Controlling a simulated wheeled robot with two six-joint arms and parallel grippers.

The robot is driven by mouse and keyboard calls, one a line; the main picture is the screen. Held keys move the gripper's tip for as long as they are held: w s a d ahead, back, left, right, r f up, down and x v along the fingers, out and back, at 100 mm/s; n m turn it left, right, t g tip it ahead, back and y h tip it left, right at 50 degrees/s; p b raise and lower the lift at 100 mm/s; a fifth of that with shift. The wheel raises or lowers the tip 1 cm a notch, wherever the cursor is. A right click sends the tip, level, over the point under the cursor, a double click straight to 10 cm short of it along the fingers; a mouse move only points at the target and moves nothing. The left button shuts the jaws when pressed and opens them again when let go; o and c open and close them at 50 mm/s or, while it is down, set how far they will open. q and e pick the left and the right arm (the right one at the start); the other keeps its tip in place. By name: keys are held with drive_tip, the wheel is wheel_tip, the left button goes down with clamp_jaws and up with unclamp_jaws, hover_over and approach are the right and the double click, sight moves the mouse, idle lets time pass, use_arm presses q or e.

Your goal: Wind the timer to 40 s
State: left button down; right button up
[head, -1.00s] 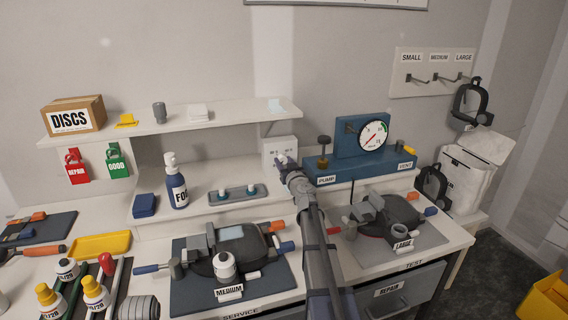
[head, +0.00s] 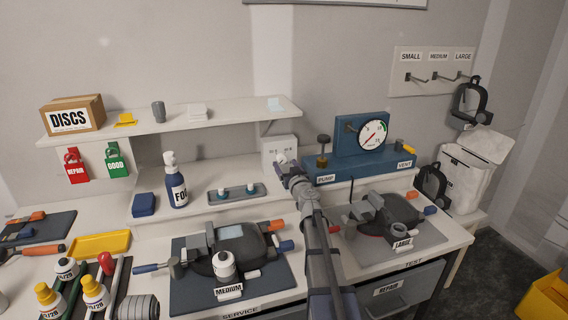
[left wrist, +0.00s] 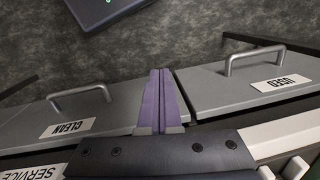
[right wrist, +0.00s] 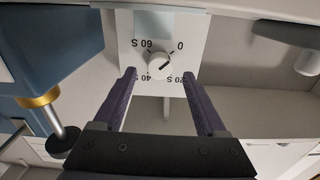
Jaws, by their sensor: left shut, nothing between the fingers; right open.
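The timer (head: 280,150) is a pale box standing below the right end of the shelf. In the right wrist view its face (right wrist: 142,28) shows upside down, with marks 0, 20 S, 40 S and 60 S around a round white knob (right wrist: 159,66). A dark line on the knob points up and right, roughly towards the 0. My right gripper (right wrist: 160,74) is open, its fingers apart on either side of the knob in that view; contact cannot be told. In the head view the right gripper (head: 284,167) partly hides the timer. My left gripper (left wrist: 161,75) is shut and empty above the drawers.
The blue gauge stand (head: 362,166) with its pump knob (head: 323,146) is just right of the timer. The shelf (head: 170,124) is above left. Masks lie on mats in front.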

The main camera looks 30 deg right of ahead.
sight(282, 158)
drive_tip(key=v, duration=0.4)
drive_tip(key=shift+s, duration=0.25)
drive_tip(key=shift+s+a+m, duration=0.15)
drive_tip(key=shift+s+m, duration=0.2)
drive_tip(key=shift+m, duration=0.65)
drive_tip(key=shift+w, duration=0.15)
drive_tip(key=x, duration=0.7)
drive_tip(key=shift+w, duration=0.35)
